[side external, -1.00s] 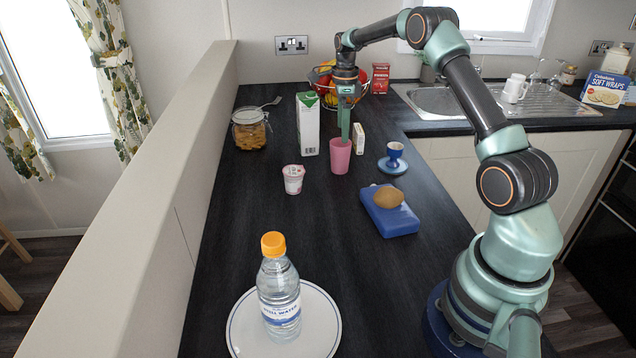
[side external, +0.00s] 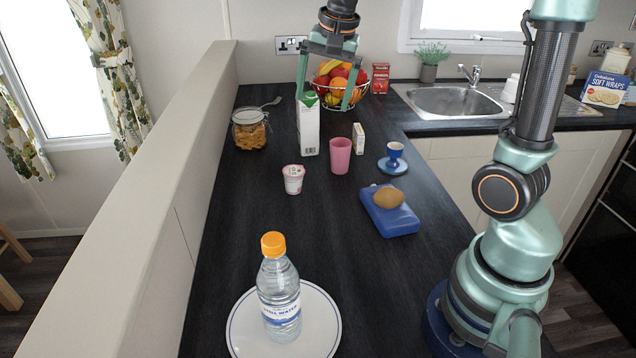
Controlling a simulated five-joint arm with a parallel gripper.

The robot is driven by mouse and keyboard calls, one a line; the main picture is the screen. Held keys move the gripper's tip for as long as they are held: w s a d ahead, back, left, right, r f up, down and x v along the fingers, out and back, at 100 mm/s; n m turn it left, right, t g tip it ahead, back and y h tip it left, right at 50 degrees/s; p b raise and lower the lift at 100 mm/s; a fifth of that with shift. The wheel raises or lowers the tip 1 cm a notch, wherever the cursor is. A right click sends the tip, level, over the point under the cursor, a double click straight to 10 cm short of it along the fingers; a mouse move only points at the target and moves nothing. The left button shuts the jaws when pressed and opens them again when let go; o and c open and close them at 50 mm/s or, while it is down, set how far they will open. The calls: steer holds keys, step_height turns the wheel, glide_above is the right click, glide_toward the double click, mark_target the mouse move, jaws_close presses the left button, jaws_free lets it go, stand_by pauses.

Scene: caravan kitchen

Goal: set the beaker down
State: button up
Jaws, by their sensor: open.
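The pink beaker (side external: 340,156) stands upright on the dark worktop (side external: 250,215), between the milk carton and the egg cup. My gripper (side external: 322,102) is open and empty, raised above and behind the beaker in the picture, apart from it. Its two fingers point down, one over the carton's top and one in front of the fruit bowl.
Close to the beaker are a white-and-green carton (side external: 308,128), a small box (side external: 358,138), a yogurt pot (side external: 293,179) and a blue egg cup (side external: 393,158). A potato (side external: 388,197) lies on a blue box (side external: 400,220). A bottle (side external: 279,290) stands on a plate (side external: 243,335).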

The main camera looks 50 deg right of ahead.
steer(key=s+a+f+n+t, duration=0.2)
steer(key=s+a+n, duration=0.7)
steer(key=s+n, duration=0.2)
steer(key=shift+s+a+f+n+y, duration=0.2)
steer(key=shift+s+a+n+y, duration=0.2)
steer(key=shift+n, duration=0.3)
